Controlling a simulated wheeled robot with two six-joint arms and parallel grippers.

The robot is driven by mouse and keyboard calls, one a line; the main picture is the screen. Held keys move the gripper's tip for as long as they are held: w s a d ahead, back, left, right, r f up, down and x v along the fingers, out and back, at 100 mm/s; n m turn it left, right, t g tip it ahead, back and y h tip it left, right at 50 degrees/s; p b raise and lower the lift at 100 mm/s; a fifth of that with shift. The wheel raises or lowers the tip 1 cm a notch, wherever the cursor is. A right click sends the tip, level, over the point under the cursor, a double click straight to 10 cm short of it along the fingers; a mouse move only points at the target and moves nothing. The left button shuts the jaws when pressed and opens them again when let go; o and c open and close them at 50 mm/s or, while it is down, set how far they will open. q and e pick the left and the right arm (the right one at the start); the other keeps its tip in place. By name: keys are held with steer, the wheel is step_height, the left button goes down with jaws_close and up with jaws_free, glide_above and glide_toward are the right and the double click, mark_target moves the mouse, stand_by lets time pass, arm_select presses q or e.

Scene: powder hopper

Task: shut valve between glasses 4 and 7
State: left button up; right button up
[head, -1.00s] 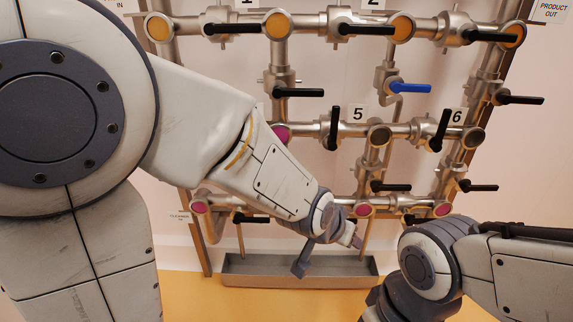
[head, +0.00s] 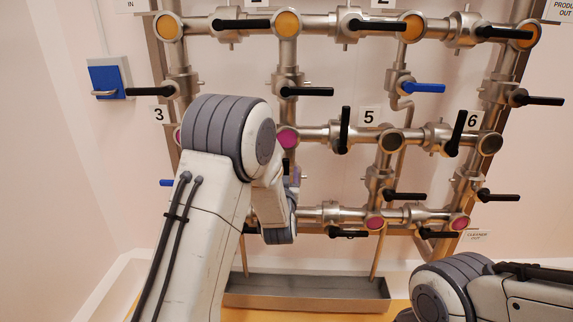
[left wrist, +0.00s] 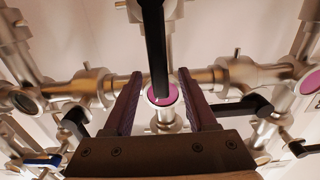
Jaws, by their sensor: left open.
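Glass 4 is probably the magenta sight glass (head: 288,138) in the middle row, its label hidden by my left arm. Below it a black valve handle (head: 286,166) points up and down, mostly hidden. In the left wrist view this handle (left wrist: 153,45) stands upright between my open left fingers (left wrist: 162,100), with no clear contact. A magenta glass (left wrist: 161,96) shows behind the handle's lower end, possibly glass 7; no number is readable there. In the head view my left gripper (head: 294,177) is largely hidden behind my wrist. My right gripper is out of view.
Other black handles surround the spot, one close on the right (left wrist: 240,107) and one on the left (left wrist: 76,122) in the wrist view. A blue handle (head: 422,88) sits higher up. A grey trough (head: 310,289) lies below the pipes. My right arm is at lower right.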

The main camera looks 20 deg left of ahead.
arm_select(q)
steer(key=shift+x, duration=2.7)
jaws_close()
